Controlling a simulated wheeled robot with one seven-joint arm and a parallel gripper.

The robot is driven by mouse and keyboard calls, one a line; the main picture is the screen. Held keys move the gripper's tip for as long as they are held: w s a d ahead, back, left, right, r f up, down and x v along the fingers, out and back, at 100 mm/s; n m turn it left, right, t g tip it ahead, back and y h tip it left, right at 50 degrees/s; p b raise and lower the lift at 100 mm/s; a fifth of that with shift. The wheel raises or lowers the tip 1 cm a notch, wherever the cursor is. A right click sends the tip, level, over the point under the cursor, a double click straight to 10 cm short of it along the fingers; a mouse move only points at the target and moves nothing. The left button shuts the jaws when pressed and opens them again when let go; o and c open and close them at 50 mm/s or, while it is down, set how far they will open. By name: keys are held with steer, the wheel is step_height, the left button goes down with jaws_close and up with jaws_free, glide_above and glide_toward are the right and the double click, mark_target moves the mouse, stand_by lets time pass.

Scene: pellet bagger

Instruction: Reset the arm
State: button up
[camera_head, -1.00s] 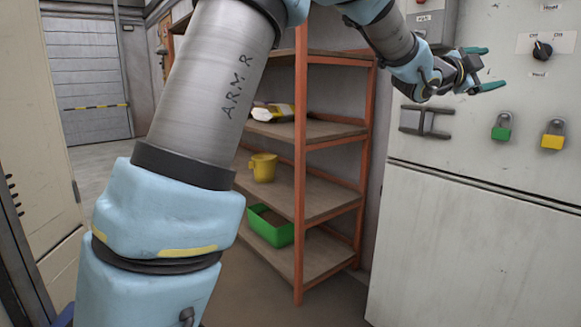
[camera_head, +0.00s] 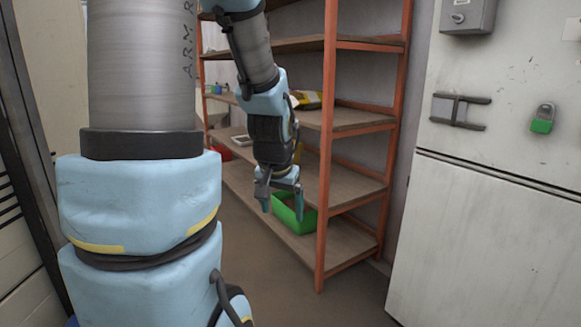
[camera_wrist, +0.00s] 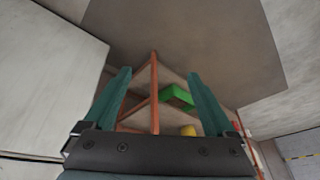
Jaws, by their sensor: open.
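My gripper (camera_head: 281,206) hangs fingers-down in front of the shelf rack in the head view. Its two teal fingers are apart with nothing between them. In the wrist view my gripper (camera_wrist: 160,105) also shows open fingers, with the rack behind them. My arm comes down from the top of the head view, bent, with its forearm hanging. My wrist covers part of the rack's shelves.
The orange-framed shelf rack (camera_head: 328,150) stands behind my gripper. A green bin (camera_head: 296,215) sits on its lowest shelf. A pale cabinet (camera_head: 490,220) with a latch (camera_head: 459,110) and a green padlock (camera_head: 543,118) stands at right. Bare floor lies between.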

steer(key=s+a+f+n+g+p, duration=0.1)
steer(key=s+a+f+n+g, duration=0.15)
steer(key=s+a, duration=0.45)
step_height(320, 180, up, 13)
steer(key=s+d+p, duration=0.1)
steer(key=d+p, duration=0.1)
steer(key=p, duration=1)
steer(key=shift+d+f+y, duration=0.15)
steer(key=shift+y, duration=0.15)
steer(key=shift+c, duration=0.2)
